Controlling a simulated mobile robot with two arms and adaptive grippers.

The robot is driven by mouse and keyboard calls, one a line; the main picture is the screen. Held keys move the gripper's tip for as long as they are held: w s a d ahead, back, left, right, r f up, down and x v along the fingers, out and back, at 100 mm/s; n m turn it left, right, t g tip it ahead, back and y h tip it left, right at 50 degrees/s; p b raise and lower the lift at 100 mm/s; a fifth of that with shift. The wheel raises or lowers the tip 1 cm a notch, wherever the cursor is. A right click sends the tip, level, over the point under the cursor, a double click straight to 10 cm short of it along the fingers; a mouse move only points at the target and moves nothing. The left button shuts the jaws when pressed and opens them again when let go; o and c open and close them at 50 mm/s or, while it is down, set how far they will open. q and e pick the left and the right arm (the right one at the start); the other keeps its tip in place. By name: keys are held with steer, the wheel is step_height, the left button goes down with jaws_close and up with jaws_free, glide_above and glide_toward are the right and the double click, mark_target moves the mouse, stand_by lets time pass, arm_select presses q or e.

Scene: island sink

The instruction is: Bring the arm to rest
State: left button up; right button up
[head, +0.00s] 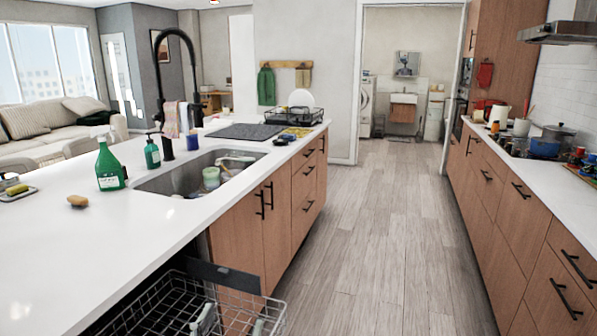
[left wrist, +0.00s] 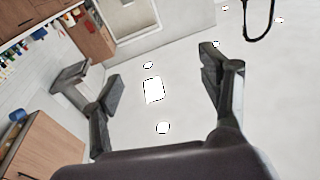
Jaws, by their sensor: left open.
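My left gripper (head: 231,322) shows only by its two fingertips at the bottom edge of the head view, in front of the wire dishwasher rack. In the left wrist view my left gripper (left wrist: 155,82) is open, its two fingers wide apart with nothing between them. It points upward, with the ceiling behind it. The rest of my left arm is hidden below the head view. My right gripper is in neither view.
The wooden floor (head: 385,240) is clear toward the doorway.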

arm_select(q)
steer(key=s+a+f+n+g+y, duration=0.25)
steer(key=s+a+f+g, duration=0.2)
steer(key=f, duration=0.35)
steer(key=s+a+f+n+g+y, duration=0.1)
steer(key=s+a+f+g+y, duration=0.3)
steer(key=f, duration=0.3)
steer(key=s+f+m+g+h, duration=0.1)
steer(key=s+f+g, duration=0.3)
steer(key=s, duration=0.5)
steer(key=s+f+m+g+h, duration=0.1)
steer(key=s+f+g+h, duration=0.2)
steer(key=s, duration=0.5)
step_height(320, 180, down, 25)
steer(key=g+y+p, duration=0.1)
steer(key=p, duration=0.1)
steer(key=s+a+f+g+p, duration=0.1)
steer(key=s+a+f, duration=0.1)
steer(key=s+f, duration=1.3)
steer(key=s, duration=0.3)
steer(key=shift+a+m, duration=0.35)
steer(key=shift+a, duration=0.05)
